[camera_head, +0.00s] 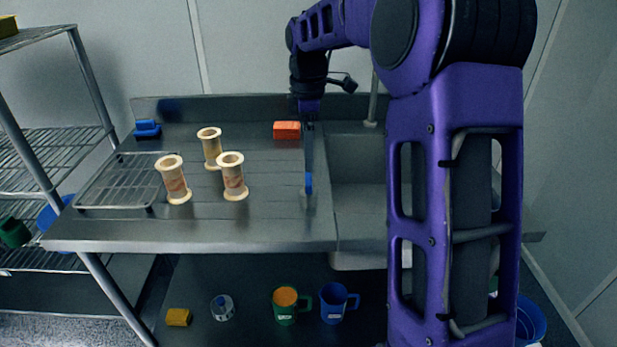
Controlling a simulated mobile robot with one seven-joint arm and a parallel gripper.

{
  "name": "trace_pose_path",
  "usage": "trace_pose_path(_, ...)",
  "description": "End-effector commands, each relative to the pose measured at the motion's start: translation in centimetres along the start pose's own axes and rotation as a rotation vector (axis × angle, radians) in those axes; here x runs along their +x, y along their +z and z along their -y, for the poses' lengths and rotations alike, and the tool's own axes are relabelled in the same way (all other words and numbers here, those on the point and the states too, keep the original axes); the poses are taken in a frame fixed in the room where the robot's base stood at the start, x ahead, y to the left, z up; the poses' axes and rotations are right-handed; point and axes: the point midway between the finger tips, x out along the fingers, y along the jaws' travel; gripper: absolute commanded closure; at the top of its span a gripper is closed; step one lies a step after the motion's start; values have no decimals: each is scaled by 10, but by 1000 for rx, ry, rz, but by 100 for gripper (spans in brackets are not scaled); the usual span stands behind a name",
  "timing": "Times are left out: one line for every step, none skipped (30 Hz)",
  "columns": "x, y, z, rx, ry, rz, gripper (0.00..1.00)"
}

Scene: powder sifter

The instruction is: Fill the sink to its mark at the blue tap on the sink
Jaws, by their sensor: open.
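The sink (357,195) is a grey basin let into the right part of the metal counter, partly hidden behind my arm. Its fill mark and any water level cannot be made out. A thin grey upright pipe (372,103) stands at the sink's back edge, its top hidden by my arm. I cannot make out a blue tap for certain. My gripper (308,180) points down over the counter just left of the sink, open and seen nearly edge-on. A small blue patch shows at its lower end; I cannot tell whether it is a fingertip or something behind.
Several pale spools (211,148) stand on the counter's left half, near a wire rack (115,182). An orange block (287,130) and a blue item (147,129) lie at the back. Green (285,305) and blue (334,303) mugs stand below. Shelving (50,165) is at left.

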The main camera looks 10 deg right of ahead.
Motion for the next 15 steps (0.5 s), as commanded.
trace_pose_path(14,0,1,0,-3,1,0)
trace_pose_path(20,0,1,1,-3,1,0)
trace_pose_path(28,0,0,1,-2,1,0)
trace_pose_path(34,0,1,1,-3,1,0)
trace_pose_path(39,0,0,1,-2,1,0)
trace_pose_path(45,0,0,1,-2,1,0)
trace_pose_path(49,0,0,1,-2,1,0)
trace_pose_path(53,0,0,1,-1,1,0)
trace_pose_path(58,0,0,1,-1,1,0)
trace_pose_path(60,0,0,1,-1,1,0)
trace_pose_path(63,0,0,1,0,1,0)
trace_pose_path(65,0,0,1,1,1,0)
trace_pose_path(67,0,0,1,1,1,0)
trace_pose_path(68,0,0,1,1,1,0)
trace_pose_path(69,0,0,1,1,1,0)
